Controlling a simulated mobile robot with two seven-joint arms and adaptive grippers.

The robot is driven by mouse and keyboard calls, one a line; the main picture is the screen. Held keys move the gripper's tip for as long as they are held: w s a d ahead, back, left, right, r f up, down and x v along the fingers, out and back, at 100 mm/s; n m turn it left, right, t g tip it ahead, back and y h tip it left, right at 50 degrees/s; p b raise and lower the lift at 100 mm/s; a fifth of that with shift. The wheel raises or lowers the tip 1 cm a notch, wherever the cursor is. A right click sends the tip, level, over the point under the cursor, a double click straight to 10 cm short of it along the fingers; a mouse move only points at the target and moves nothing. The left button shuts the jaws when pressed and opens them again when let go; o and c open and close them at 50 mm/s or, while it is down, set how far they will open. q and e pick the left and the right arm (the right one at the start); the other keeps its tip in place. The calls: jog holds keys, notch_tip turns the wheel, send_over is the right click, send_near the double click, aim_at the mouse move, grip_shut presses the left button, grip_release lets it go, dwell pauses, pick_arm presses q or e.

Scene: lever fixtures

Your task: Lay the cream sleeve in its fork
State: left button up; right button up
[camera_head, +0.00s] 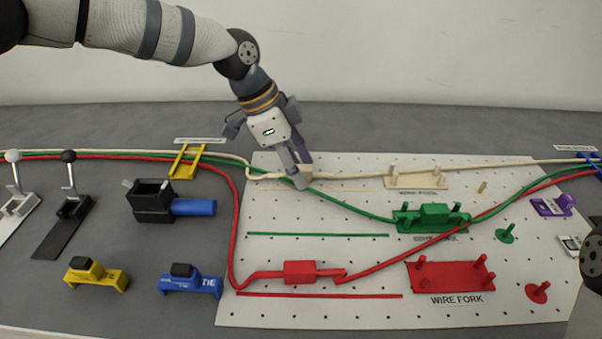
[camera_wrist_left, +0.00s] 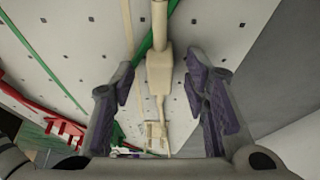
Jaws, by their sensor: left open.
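The cream sleeve (camera_wrist_left: 160,72) is a block on the cream cable and sits between the spread fingers of my left gripper (camera_wrist_left: 161,84) in the left wrist view, with a gap on each side. In the head view the left gripper (camera_head: 301,178) is open, pointing down over the cream cable (camera_head: 345,172) at the board's back left, and its fingers partly hide the sleeve. The cream fork (camera_head: 417,181), a cream base with upright pegs, stands to the right and is empty. It also shows in the left wrist view (camera_wrist_left: 155,131). My right gripper is out of view.
The green sleeve (camera_head: 435,213) rests in the green fork (camera_head: 404,225). The red sleeve (camera_head: 300,272) lies left of the empty red fork (camera_head: 450,276). A yellow cable guide (camera_head: 186,161), levers and a black box (camera_head: 150,203) stand to the left.

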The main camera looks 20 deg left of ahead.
pick_arm(q)
jog(key=shift+r, duration=0.1)
grip_shut()
